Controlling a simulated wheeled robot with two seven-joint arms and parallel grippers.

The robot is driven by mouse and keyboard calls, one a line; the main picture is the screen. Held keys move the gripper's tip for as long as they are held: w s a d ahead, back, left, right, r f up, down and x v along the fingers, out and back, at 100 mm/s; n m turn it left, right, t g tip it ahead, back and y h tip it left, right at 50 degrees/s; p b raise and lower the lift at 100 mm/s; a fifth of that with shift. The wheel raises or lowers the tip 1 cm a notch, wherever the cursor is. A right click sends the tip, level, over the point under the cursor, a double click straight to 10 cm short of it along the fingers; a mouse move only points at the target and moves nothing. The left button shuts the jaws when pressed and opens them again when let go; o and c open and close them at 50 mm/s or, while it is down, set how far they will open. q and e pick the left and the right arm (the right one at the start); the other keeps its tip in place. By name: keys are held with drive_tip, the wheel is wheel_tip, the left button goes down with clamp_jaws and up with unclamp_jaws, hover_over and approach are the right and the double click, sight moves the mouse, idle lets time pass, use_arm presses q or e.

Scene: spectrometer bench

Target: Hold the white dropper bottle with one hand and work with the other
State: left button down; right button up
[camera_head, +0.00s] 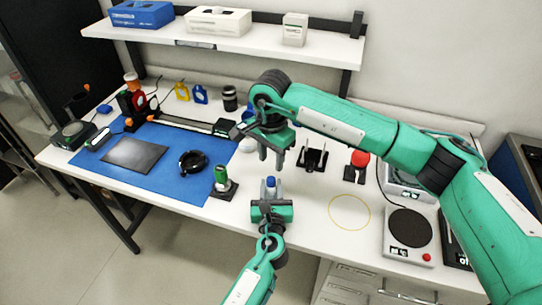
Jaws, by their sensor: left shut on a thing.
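My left gripper (271,197) is in the lower middle, over the front part of the bench, pointing away from the camera. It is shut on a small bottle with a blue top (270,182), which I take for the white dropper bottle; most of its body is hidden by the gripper. My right gripper (272,152) hangs above and behind it, fingers pointing down. Its fingers are apart with nothing visible between them.
A green-topped item in a black holder (221,181) stands left of my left gripper. A black stand (313,157) and a red-topped item (360,159) stand to the right. A yellow ring (349,212) marks bare bench before a hotplate (408,228). A blue mat (165,181) lies left.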

sight(271, 179)
drive_tip(key=shift+f, duration=4.05)
clamp_jaws()
